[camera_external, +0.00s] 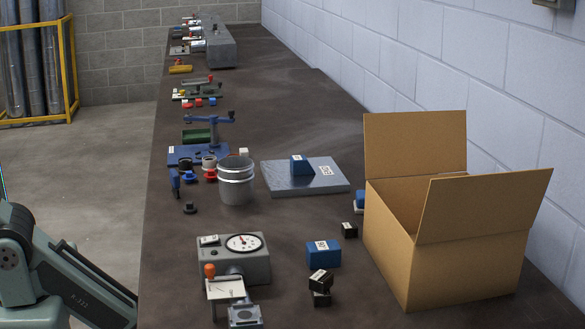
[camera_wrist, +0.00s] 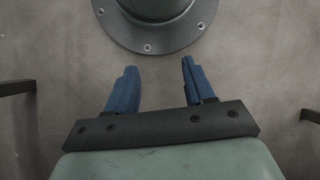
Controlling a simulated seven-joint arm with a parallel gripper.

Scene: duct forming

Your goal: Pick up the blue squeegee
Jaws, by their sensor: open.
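My gripper (camera_wrist: 158,68) shows in the wrist view, with two blue fingers apart and nothing between them. It points down at the floor beside a round bolted metal foot. It is out of the external view, where only my arm shows at the lower left, off the bench. No blue thing is clearly a squeegee. A blue wedge-shaped piece with a white label (camera_external: 302,165) stands on a grey metal plate (camera_external: 280,183).
The long brown bench (camera_external: 300,110) runs along the white wall. An open cardboard box (camera_external: 440,260) stands at the front right. A metal can (camera_external: 236,183), a grey dial gauge (camera_external: 235,262) and small black blocks (camera_external: 320,285) stand nearby. The bench behind the plate is clear.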

